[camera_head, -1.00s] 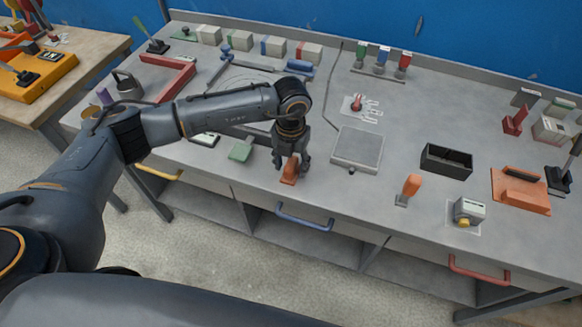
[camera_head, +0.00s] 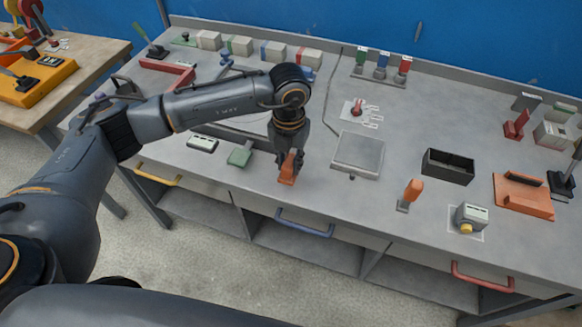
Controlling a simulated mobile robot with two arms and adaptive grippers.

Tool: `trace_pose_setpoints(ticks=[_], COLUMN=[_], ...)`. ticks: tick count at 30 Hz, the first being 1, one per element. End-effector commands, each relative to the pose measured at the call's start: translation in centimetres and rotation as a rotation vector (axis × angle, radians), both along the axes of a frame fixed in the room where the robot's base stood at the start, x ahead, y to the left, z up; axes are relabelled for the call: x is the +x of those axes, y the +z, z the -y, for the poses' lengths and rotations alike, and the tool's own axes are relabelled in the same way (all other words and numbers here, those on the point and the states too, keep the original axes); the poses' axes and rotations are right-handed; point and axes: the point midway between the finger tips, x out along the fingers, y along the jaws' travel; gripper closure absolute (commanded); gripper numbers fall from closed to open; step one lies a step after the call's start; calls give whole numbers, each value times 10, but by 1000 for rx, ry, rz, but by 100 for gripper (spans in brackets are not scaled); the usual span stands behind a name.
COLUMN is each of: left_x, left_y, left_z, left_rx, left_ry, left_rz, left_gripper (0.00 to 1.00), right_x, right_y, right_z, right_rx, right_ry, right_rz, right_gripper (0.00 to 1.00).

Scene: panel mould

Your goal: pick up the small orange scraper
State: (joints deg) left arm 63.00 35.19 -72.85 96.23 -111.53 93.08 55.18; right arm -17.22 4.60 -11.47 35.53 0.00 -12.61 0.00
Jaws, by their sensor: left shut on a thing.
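The small orange scraper (camera_head: 286,173) is near the front edge of the grey bench, at the middle of the view. My left gripper (camera_head: 288,160) comes down over it from above and is shut on it, with the fingers pointing down. The scraper's upper part is hidden by the fingers, and its lower part shows below them. I cannot tell whether it is clear of the bench top. A flat green scraper (camera_head: 240,156) lies just to its left. My right gripper is not in view.
A grey square plate (camera_head: 357,152) lies right of the gripper. Further right are an orange-handled tool (camera_head: 412,192), a black open box (camera_head: 447,166) and a small device with a yellow knob (camera_head: 470,216). The bench front between gripper and orange-handled tool is mostly clear.

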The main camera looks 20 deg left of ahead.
Motion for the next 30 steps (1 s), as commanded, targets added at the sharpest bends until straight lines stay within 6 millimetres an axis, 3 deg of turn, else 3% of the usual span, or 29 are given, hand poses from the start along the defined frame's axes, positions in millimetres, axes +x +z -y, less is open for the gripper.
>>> trace_pose_setpoints(ticks=[6, 15, 21, 30], left_x=[-45, -105, -124, -127], left_y=[46, 73, 83, 85], left_z=[-2, -3, -3, -3], left_rx=[0, 0, 0, 1], left_ry=[-6, -3, -1, 1], left_rz=[7, 5, 3, 2], left_gripper=[100, 100, 100, 100], right_x=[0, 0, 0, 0], right_y=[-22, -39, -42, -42], right_z=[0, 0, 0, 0], right_rx=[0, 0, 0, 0], right_ry=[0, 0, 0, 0], right_rz=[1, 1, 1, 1], right_gripper=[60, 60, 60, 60])
